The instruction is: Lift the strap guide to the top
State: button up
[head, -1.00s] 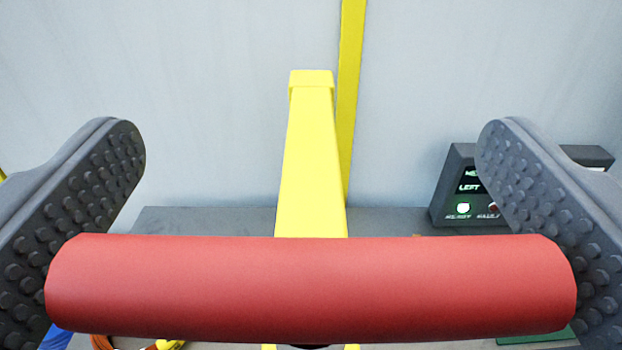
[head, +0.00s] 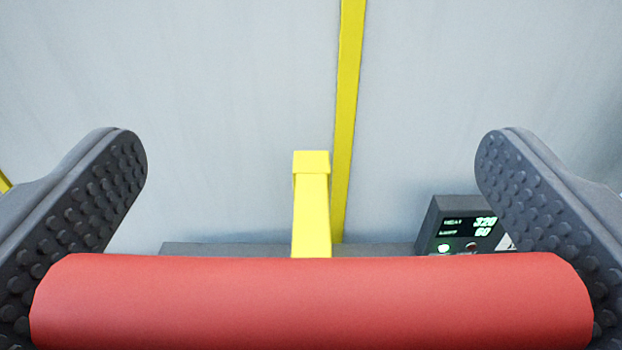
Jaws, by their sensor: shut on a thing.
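A red cylinder (head: 310,305) lies level across the bottom of the head view. It looks like the handle of the strap guide; the rest of the guide is not clear from here. My gripper (head: 310,290) is shut on the red cylinder, with one studded dark finger at each end of it. A yellow post (head: 312,215) with a square cap stands behind the cylinder, and its lower part is hidden by it.
A dark control box (head: 462,228) with a lit display and a green light stands at the right, partly near my right finger. A grey ledge (head: 220,249) runs behind the cylinder. A yellow strip (head: 348,120) runs up the pale wall (head: 180,100).

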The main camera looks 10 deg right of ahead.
jog(key=shift+w+a+r, duration=0.25)
jog(key=shift+a+r, duration=0.2)
jog(key=shift+a, duration=0.05)
jog(key=shift+s+d+r, duration=0.15)
jog(key=shift+s+r, duration=0.1)
jog(key=shift+r, duration=0.15)
jog(key=o, duration=1.1)
jog(key=shift+f, duration=0.1)
jog(key=shift+s+d+f+b, duration=0.2)
jog(key=shift+s+b, duration=0.4)
jog(key=shift+b, duration=0.4)
jog(key=b+v, duration=0.2)
jog(key=b, duration=0.1)
jog(key=shift+s+a+f, duration=0.1)
jog(key=shift+a, duration=0.05)
jog(key=b, duration=0.4)
send_near(287, 316)
jog(key=shift+s+a+t, duration=0.2)
jog(key=shift+s+t, duration=0.1)
jog(key=shift+s, duration=0.5)
